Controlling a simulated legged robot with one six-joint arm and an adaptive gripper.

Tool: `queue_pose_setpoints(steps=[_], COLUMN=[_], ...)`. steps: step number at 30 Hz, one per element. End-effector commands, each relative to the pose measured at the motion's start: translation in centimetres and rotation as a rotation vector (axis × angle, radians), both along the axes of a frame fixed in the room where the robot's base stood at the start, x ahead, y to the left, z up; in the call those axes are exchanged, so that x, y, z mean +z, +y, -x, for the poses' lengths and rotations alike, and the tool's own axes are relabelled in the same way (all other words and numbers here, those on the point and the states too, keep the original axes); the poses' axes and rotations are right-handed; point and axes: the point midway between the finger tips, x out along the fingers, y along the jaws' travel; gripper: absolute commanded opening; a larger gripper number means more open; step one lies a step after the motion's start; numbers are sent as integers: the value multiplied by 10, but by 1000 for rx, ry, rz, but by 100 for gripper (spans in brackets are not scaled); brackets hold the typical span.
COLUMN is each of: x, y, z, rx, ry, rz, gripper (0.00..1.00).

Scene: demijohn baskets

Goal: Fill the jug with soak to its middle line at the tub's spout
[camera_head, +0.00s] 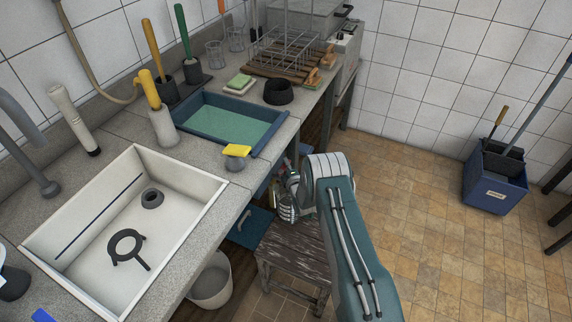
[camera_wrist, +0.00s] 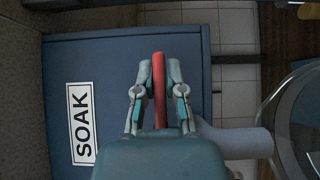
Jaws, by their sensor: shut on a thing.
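My gripper (camera_wrist: 160,92) is shut on a red lever (camera_wrist: 159,75) in front of a blue tub (camera_wrist: 120,60) with a white SOAK label (camera_wrist: 81,122). The wrist view is turned sideways, so its right side is down. A grey-blue spout (camera_wrist: 235,140) runs from beside the gripper toward the glass jug (camera_wrist: 300,120), which is cut off at the right edge. The jug's middle line and its liquid level cannot be made out. In the head view my gripper (camera_head: 287,195) is low at the counter's front edge, partly hidden by my arm.
A white sink (camera_head: 195,205) and a blue basin of green liquid (camera_head: 185,105) are set in the counter. A wooden stool (camera_head: 285,250) stands below my arm, with a white bucket (camera_head: 211,285) to its left. A blue mop bucket (camera_head: 495,180) stands right; tiled floor between is clear.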

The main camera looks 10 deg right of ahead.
Motion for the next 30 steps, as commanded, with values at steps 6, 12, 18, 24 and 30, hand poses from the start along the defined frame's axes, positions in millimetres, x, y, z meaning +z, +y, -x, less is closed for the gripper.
queue_pose_setpoints(steps=[6,12,18,24,30], x=[-4,-4,-5,-6,-6], y=[-1,-6,-9,-12,-14], z=[4,9,14,19,21], rx=[-94,-235,-372,-475,-530], ry=[10,11,12,14,15], rz=[0,0,1,1,1], gripper=[0,0,0,0,0])
